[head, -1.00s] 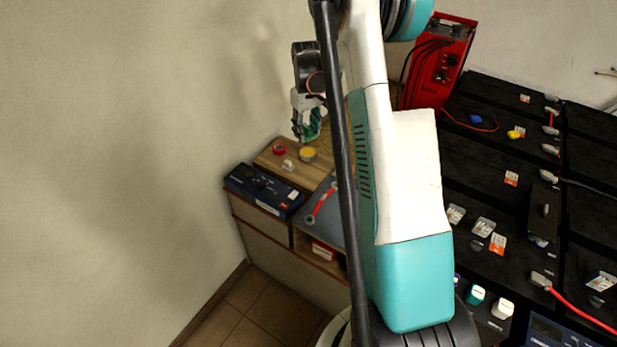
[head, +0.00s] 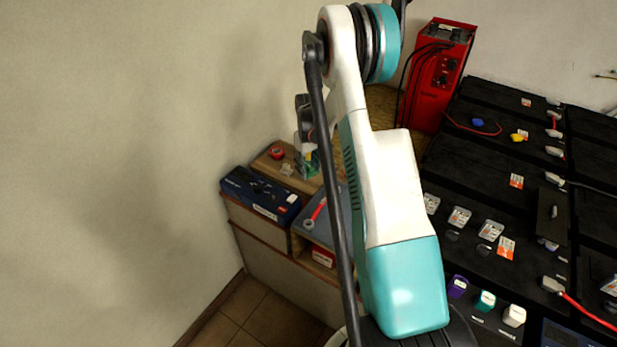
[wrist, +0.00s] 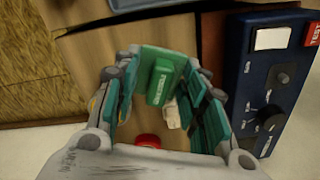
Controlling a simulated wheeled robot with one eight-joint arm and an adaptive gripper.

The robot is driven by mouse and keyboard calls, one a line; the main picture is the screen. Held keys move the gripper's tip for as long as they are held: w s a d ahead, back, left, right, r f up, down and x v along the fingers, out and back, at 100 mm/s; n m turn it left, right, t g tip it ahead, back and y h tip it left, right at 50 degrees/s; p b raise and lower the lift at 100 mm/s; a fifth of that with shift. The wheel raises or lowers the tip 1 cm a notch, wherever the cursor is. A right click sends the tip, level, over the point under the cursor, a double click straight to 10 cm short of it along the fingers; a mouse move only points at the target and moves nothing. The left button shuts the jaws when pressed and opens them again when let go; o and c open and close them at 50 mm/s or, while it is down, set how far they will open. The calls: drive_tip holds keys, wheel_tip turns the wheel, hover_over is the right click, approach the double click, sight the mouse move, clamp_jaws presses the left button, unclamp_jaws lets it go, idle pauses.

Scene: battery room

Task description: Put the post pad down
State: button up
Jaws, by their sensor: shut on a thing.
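The post pad (wrist: 165,78) is a green block with lettering on it, held between the fingers of my gripper (wrist: 160,100) in the wrist view. My gripper is shut on it, over the brown wooden top (wrist: 185,52). In the head view my gripper (head: 308,160) shows low over the wooden top at the back left, with some green at its fingers. My arm hides part of that area. I cannot tell whether the pad touches the wood.
A red tape roll (head: 276,152) and a small pale item (head: 287,169) lie beside my gripper. A blue instrument (head: 258,192) sits at the cabinet's left edge. A red-handled tool (head: 315,213) lies on a grey surface. A red charger (head: 440,75) and black batteries (head: 480,158) stand to the right.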

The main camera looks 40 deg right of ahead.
sight(308, 174)
drive_tip(key=shift+f+b, duration=0.65)
drive_tip(key=shift+f, duration=1.35)
drive_tip(key=shift+f, duration=0.2)
drive_tip(key=o, duration=1)
drive_tip(key=shift+r, duration=0.1)
wheel_tip(308, 174, up, 12)
drive_tip(key=p, duration=0.4)
drive_tip(key=shift+r+p, duration=0.1)
drive_tip(key=shift+p, duration=0.25)
